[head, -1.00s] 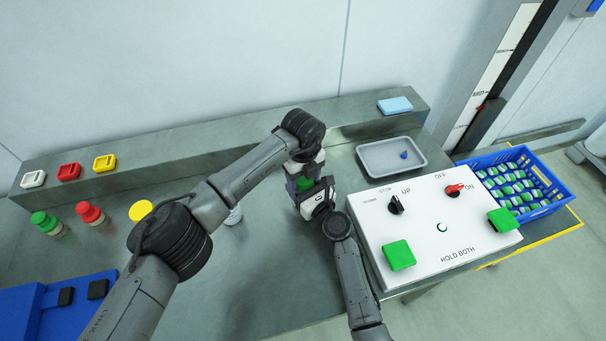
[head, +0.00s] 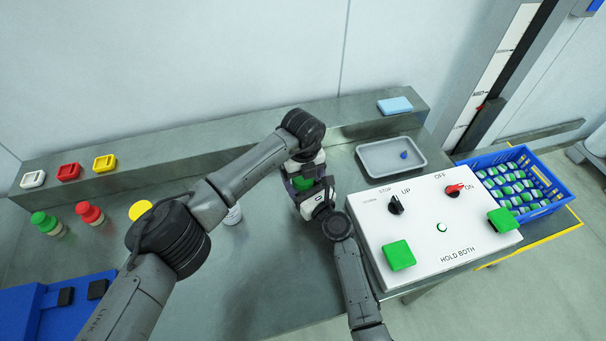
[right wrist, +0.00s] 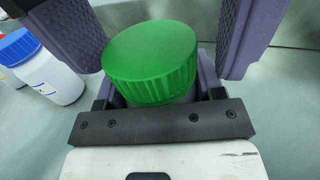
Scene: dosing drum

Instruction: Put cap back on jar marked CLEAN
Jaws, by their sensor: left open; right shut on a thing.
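A green ribbed cap (head: 305,183) sits level on top of a jar, most of which is hidden; no marking on it can be read. In the right wrist view the cap (right wrist: 150,62) fills the middle. My left gripper (head: 306,187) is over the cap from above, open, with its purple fingers spread on either side and apart from it. My right gripper (head: 314,203) comes in from the front, low down, and is shut on the jar under the cap. Whether the cap is fully screwed down cannot be told.
A white jar with a blue cap (right wrist: 40,65) stands close by at the left. Red- (head: 89,212), green- (head: 43,220) and yellow-capped (head: 140,210) containers stand further left. A grey tray (head: 375,172) holds a small blue item. A white control box (head: 440,225) is at the right.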

